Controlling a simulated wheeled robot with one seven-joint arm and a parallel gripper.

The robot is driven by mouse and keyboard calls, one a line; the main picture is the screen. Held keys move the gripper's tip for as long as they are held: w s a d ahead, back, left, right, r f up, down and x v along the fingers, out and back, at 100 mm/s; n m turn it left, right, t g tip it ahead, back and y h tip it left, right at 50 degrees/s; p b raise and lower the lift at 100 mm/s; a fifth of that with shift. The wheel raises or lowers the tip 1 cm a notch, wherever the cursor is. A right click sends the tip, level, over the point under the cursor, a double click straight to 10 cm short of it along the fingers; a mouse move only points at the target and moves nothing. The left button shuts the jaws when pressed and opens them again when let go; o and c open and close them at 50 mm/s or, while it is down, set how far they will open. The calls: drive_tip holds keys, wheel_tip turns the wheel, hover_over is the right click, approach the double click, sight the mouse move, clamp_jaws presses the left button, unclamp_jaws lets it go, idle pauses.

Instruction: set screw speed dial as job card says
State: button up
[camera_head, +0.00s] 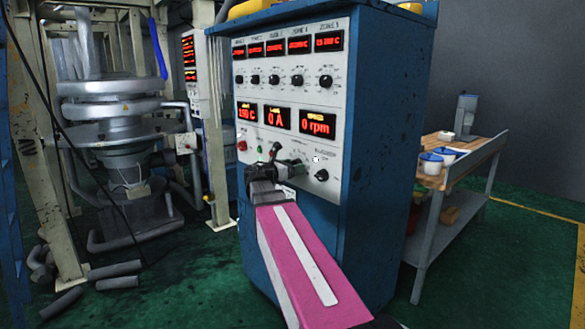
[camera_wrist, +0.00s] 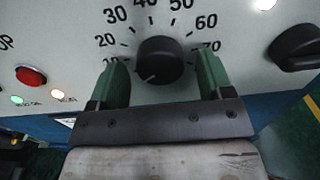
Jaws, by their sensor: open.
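The black dial (camera_wrist: 160,60) with the numbered scale sits between the two green fingers of my gripper (camera_wrist: 162,74) in the wrist view. The fingers are open, one on each side; I cannot tell whether they touch it. Its pale pointer mark faces down and left, near the scale's low end. In the head view my gripper (camera_head: 284,170) is at the panel's lower part and hides this dial. The rpm display (camera_head: 317,123) reads 0 rpm. I see no readable job card.
The blue control cabinet (camera_head: 385,110) also carries a row of zone knobs. Another black knob (camera_wrist: 298,47) is right of the dial, and a red button (camera_wrist: 31,75) is left. A cart (camera_head: 470,165) with cups stands at right. Machine framework (camera_head: 110,130) stands left.

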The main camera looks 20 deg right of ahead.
drive_tip(key=shift+d, duration=0.1)
drive_tip(key=c, duration=0.9)
drive_tip(key=shift+m, duration=14.9)
